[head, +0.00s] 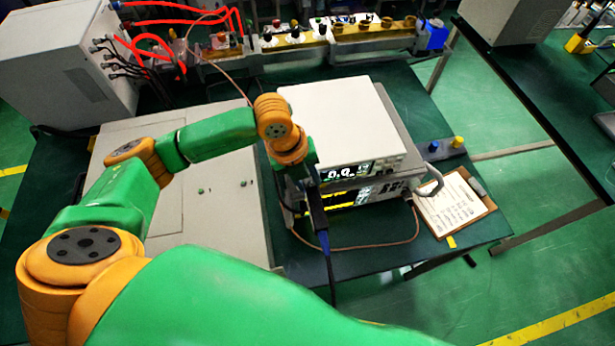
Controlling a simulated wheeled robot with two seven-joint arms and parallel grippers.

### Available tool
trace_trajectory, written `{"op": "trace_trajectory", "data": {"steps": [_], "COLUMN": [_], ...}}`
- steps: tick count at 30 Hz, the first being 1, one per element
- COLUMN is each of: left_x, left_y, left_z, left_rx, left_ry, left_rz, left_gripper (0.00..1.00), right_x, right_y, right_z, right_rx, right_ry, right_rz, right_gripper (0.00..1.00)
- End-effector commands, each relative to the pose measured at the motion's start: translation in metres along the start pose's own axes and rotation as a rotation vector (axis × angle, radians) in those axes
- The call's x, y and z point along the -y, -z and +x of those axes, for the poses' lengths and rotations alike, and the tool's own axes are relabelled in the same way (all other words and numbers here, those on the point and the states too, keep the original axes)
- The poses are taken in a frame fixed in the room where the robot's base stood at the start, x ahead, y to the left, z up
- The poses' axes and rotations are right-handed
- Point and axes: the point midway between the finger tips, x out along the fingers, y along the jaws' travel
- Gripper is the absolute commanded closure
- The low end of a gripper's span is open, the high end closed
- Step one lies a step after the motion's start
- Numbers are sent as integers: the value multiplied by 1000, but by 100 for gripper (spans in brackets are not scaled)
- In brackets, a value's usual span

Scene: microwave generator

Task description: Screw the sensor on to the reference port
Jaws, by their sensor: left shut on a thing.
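My left gripper (317,212) hangs in front of the left side of two stacked white instruments and is shut on a dark sensor (323,240). The sensor has a bluish lower end, and a dark cable (332,278) hangs down from it. The upper instrument (338,120) shows a lit green and white display. I cannot make out the reference port; the gripper covers part of the front panels. I cannot tell whether the sensor touches a panel. My right gripper is not in view.
A brown cable (385,246) loops over the green table (345,266) before the instruments. A clipboard (452,206) lies at right. A large pale box (215,212) stands left, under my arm. A white cabinet (68,65) with red cables and a row of components stand behind.

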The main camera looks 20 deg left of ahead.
Motion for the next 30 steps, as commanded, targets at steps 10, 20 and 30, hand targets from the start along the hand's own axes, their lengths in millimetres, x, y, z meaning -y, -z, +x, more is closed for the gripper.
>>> {"op": "trace_trajectory", "data": {"steps": [10,20,30], "left_x": [3,8,12], "left_y": [0,1,1], "left_z": [0,1,4], "left_rx": [-1,-2,-1], "left_ry": [-73,-313,-524], "left_rz": [1,1,0], "left_gripper": [100,100,100], "right_x": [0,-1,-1], "right_y": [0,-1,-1], "right_z": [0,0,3], "right_rx": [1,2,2], "right_ry": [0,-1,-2], "right_rz": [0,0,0], "right_gripper": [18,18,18]}}
